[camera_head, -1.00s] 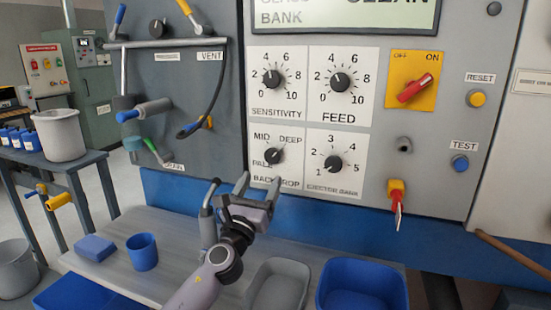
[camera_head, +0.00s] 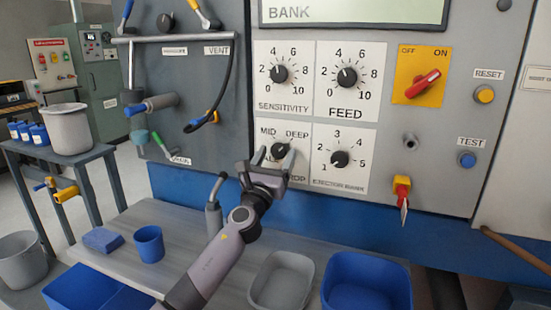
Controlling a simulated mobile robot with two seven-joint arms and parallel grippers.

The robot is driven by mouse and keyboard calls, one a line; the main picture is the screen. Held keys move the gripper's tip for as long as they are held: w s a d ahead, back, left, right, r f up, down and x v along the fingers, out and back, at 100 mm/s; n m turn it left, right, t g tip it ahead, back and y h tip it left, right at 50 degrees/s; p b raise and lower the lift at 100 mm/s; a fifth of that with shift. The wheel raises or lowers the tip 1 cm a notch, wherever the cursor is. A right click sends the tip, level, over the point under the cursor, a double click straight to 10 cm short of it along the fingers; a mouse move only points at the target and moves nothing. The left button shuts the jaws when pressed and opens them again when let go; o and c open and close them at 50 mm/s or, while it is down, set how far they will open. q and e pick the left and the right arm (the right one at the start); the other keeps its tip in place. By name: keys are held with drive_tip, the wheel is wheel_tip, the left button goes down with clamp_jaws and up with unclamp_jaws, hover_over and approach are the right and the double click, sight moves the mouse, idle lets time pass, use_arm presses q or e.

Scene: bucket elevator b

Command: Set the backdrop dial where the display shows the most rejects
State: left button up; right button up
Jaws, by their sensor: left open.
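The backdrop dial (camera_head: 280,150) is a black knob on a white plate low on the grey panel. Its MID and DEEP labels show; the lower part of the plate is hidden by my gripper. Its exact pointer direction is too small to tell. My left gripper (camera_head: 273,157) is open, with its fingertips at either side of the knob in the picture; I cannot tell whether they touch it. The display (camera_head: 355,12) at the top is cut off, and only the word BANK is readable. My right gripper is not in view.
The ejection bank dial (camera_head: 340,159) is close on the right, with the sensitivity (camera_head: 278,74) and feed (camera_head: 346,76) dials above. A red switch (camera_head: 422,84) and a key (camera_head: 402,196) sit further right. Below is a bench (camera_head: 205,262) with a blue cup (camera_head: 149,244) and bins.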

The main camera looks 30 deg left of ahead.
use_arm(q)
drive_tip(key=c, duration=1)
drive_tip(key=shift+c, duration=0.2)
drive_tip(key=shift+n+y, duration=0.4)
drive_tip(key=shift+n, duration=0.2)
drive_tip(key=n+g+y, duration=0.1)
drive_tip(key=n+y, duration=0.1)
drive_tip(key=n, duration=0.2)
drive_tip(key=shift+d, duration=0.2)
drive_tip(key=n+g+y, duration=0.1)
drive_tip(key=n, duration=0.1)
drive_tip(key=n+g, duration=0.1)
drive_tip(key=n, duration=0.2)
drive_tip(key=shift+w+d+r+y, duration=0.1)
drive_tip(key=shift+y, duration=0.3)
drive_tip(key=n+g, duration=0.1)
drive_tip(key=n, duration=0.2)
drive_tip(key=n+g+y+p, duration=0.1)
drive_tip(key=n, duration=0.2)
drive_tip(key=shift+d+r, duration=0.15)
drive_tip(key=shift+r, duration=0.05)
drive_tip(key=n+g+p, duration=0.1)
drive_tip(key=n+p, duration=0.1)
drive_tip(key=n, duration=0.1)
drive_tip(key=shift+r, duration=0.15)
drive_tip(key=shift+n+g+p, duration=0.7)
drive_tip(key=shift+n, duration=0.6)
